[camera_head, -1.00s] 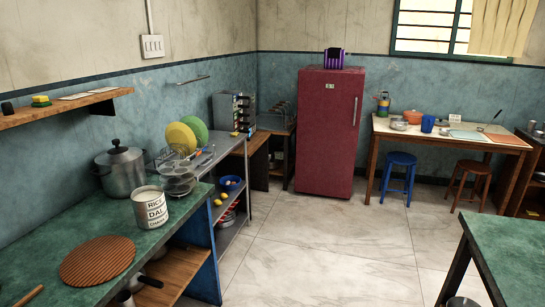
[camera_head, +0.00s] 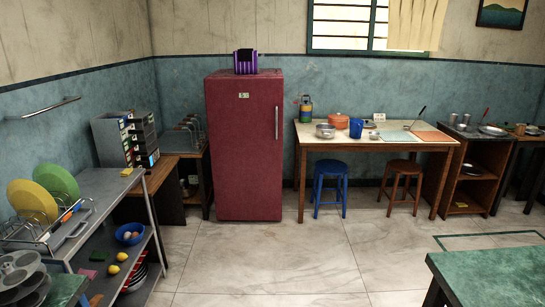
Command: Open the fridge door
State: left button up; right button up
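The fridge (camera_head: 240,150) is dark red and stands upright against the back wall, left of the middle in the head view. Its door faces me and looks shut. A slim vertical handle (camera_head: 276,123) is on the right side of the door. A purple striped object (camera_head: 246,62) sits on top of the fridge. Neither of my grippers shows in the head view.
A wooden table (camera_head: 302,134) with pots stands right of the fridge, with a blue stool (camera_head: 330,168) and a brown stool (camera_head: 402,167). A metal shelf (camera_head: 118,186) is at left, a green-topped table (camera_head: 500,272) at lower right. The floor (camera_head: 270,260) before the fridge is clear.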

aim_at(244, 115)
jog(key=i, duration=1.4)
jog(key=i+l+z, duration=0.1)
jog(key=i+z, duration=0.2)
jog(key=i, duration=1.15)
jog(key=i+l+u, duration=0.2)
jog(key=i+l, duration=0.3)
jog(key=i+l+u, duration=0.15)
jog(key=i+l, duration=0.3)
jog(key=l, duration=0.25)
